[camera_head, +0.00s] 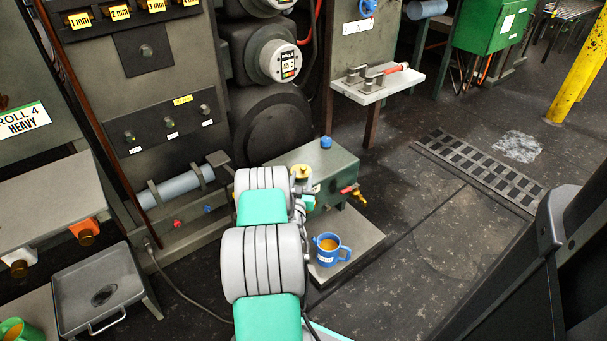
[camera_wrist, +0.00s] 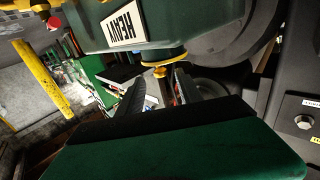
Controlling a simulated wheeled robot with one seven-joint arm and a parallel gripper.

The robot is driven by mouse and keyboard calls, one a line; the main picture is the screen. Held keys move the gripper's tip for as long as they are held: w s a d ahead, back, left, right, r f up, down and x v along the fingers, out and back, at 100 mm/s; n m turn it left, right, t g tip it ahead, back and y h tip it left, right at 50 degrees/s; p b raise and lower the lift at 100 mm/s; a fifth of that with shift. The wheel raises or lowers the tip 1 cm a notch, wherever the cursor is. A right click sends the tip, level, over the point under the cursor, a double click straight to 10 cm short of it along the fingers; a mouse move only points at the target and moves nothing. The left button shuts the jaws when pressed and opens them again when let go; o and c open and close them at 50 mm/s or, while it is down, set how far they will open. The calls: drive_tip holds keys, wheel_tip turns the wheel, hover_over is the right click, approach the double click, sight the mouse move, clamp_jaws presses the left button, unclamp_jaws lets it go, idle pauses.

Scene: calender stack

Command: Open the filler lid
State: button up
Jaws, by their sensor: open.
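The green tank (camera_head: 318,165) stands low beside the machine. The yellow filler lid (camera_head: 301,171) is on its near top edge, partly hidden by my arm. In the wrist view the tank (camera_wrist: 190,18) appears inverted with its HEAVY label, and the yellow lid (camera_wrist: 165,57) looks seated flat on it, with a small brass knob (camera_wrist: 160,72). My gripper (camera_wrist: 161,88) is open, its fingers on either side of the knob's line. I cannot tell whether they touch it. In the head view my arm hides most of the gripper.
A blue cap (camera_head: 326,142) sits on the tank top, and a red-handled tap (camera_head: 351,190) sticks out at its right. Machine rollers and panels are close on the left. Open floor lies to the right.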

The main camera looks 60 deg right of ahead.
sight(304, 172)
drive_tip(key=x, duration=0.4)
drive_tip(key=shift+d+f+b, duration=0.15)
drive_tip(key=shift+d+b, duration=0.15)
drive_tip(key=shift+b, duration=0.1)
drive_tip(key=shift+w+d, duration=0.2)
drive_tip(key=shift+d, duration=0.1)
clamp_jaws()
idle(0.8)
